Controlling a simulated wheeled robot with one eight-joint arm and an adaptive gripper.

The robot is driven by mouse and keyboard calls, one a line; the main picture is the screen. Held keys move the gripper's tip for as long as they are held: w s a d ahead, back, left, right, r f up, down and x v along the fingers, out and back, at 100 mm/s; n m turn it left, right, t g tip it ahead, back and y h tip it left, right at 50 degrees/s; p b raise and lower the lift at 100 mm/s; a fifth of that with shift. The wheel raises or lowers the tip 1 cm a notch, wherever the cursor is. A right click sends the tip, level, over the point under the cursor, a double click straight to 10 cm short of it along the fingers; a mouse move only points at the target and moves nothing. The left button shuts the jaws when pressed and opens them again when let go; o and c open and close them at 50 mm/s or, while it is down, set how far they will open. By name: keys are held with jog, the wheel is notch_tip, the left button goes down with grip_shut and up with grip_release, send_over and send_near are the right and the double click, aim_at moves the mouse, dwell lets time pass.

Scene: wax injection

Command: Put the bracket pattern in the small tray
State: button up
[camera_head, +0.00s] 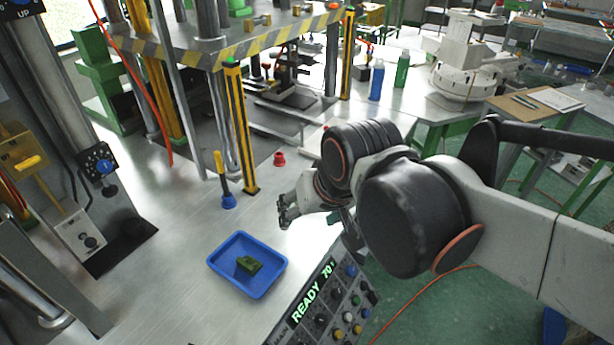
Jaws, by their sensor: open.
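The small blue tray (275,283) lies on the metal bench near the lower middle of the head view. A small dark green piece (249,264), which looks like the bracket pattern, lies inside the tray on its floor. My gripper (285,218) is open, above the bench to the upper right of the tray and apart from it. Nothing shows between its fingers. My arm reaches in from the right and hides part of the bench behind it.
A control panel (322,305) reading "READY 70" stands right of the tray. A yellow-handled tool with a blue base (228,201) and a red knob-like piece (279,158) are on the bench. Striped press posts (241,130) rise behind. Bench left of the tray is clear.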

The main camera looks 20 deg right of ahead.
jog(key=shift+s+d+r+n+t+h, duration=0.15)
jog(key=shift+s+d+n+t, duration=0.2)
jog(key=shift+s+d+n, duration=0.25)
jog(key=shift+s+d+r+n+t+h, duration=0.15)
jog(key=shift+s+d+n+t, duration=0.2)
jog(key=shift+s+n, duration=0.3)
jog(key=shift+f, duration=0.1)
dwell(0.3)
